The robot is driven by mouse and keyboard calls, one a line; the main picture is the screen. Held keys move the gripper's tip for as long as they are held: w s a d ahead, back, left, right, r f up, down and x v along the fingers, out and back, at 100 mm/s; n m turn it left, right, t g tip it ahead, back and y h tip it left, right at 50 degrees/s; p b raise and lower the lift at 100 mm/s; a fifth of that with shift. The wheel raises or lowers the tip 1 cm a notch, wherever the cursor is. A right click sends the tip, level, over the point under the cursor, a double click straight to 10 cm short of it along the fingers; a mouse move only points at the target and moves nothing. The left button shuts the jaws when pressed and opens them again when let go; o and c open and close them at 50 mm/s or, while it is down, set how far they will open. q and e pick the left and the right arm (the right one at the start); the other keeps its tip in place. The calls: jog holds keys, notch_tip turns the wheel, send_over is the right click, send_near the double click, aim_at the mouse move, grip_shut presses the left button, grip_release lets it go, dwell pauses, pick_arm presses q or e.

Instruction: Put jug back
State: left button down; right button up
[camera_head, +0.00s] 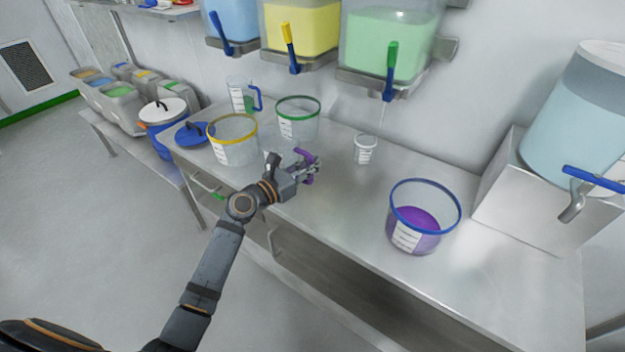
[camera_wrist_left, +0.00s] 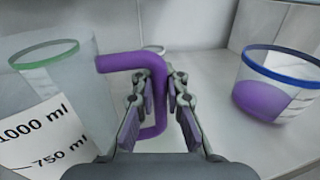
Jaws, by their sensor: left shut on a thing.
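My left gripper (camera_head: 312,167) is shut on the purple handle (camera_head: 303,153) of a clear jug, over the front part of the steel bench. The handle also shows between the fingers in the left wrist view (camera_wrist_left: 160,105). The jug's clear body, with a white label reading 1000 ml and 750 ml (camera_wrist_left: 40,135), fills the left of that view and looks empty. In the head view the body is hard to make out behind my wrist. I cannot tell whether its base touches the bench. My right gripper is not in view.
A blue-rimmed bucket (camera_head: 440,242) with purple liquid stands right on the bench (camera_head: 340,215). Tanks with taps hang above.

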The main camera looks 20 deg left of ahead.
pick_arm(q)
jog(key=f, duration=0.1)
jog(key=w+f+b, duration=0.1)
jog(key=f, duration=0.1)
jog(key=w+f, duration=0.1)
jog(key=f, duration=0.1)
jog(key=shift+f, duration=0.2)
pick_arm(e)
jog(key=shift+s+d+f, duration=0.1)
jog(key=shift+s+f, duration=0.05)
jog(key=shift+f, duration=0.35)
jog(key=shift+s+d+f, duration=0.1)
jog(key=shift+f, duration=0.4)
pick_arm(q)
jog(key=shift+b, duration=0.3)
jog(key=shift+f, duration=0.15)
jog(key=c, duration=1.4)
grip_release()
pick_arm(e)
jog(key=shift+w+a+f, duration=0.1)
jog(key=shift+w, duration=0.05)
